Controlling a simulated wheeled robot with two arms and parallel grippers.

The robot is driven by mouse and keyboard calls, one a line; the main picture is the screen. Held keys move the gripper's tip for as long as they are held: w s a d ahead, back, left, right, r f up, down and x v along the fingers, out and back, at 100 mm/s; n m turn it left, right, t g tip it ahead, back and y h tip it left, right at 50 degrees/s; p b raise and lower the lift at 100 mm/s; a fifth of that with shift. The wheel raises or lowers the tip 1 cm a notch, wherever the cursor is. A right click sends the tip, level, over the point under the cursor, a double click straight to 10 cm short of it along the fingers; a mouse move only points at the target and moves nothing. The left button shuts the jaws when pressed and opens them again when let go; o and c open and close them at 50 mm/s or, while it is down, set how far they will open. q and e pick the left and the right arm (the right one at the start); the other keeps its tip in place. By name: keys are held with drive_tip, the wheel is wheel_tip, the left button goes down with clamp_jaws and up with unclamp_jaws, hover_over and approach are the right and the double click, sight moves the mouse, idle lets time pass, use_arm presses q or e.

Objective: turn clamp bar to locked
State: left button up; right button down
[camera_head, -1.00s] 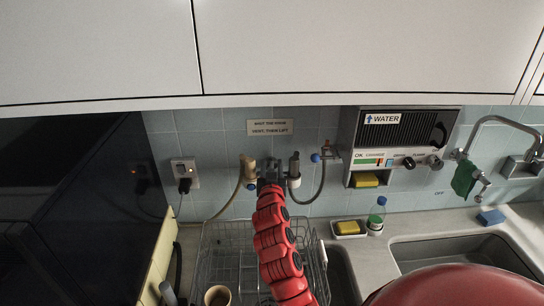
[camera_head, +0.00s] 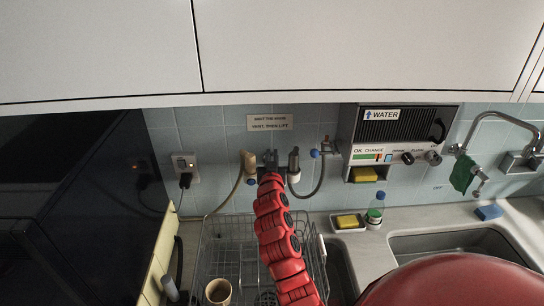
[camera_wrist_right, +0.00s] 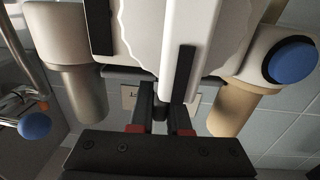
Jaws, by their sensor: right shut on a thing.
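My right gripper (camera_head: 270,166) is at the wall fitting between two hose ends, at the end of my red arm. The wrist view shows its dark fingers (camera_wrist_right: 163,112) closed on a narrow part below a white upright piece (camera_wrist_right: 192,45), which I take as the clamp bar. The fingers and arm hide most of the bar in the head view, so its exact angle is unclear. A tan hose fitting (camera_head: 249,163) is on the left and a grey-white one (camera_head: 294,166) on the right, each with a blue knob close by. My left gripper is out of view.
A small sign (camera_head: 270,122) is above the fitting. A water unit (camera_head: 400,135) hangs at the right. A wire rack (camera_head: 222,250) with a cup (camera_head: 218,291) stands below; a sponge (camera_head: 347,221) and bottle (camera_head: 376,210) are by the sink (camera_head: 440,246).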

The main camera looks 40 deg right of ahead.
drive_tip(key=shift+r+p, duration=0.1)
drive_tip(key=shift+p, duration=0.3)
drive_tip(key=shift+n+t+y+p, duration=0.3)
drive_tip(key=shift+n+y+p, duration=0.1)
drive_tip(key=shift+y, duration=0.2)
drive_tip(key=shift+a, duration=0.1)
drive_tip(key=c, duration=0.9)
unclamp_jaws()
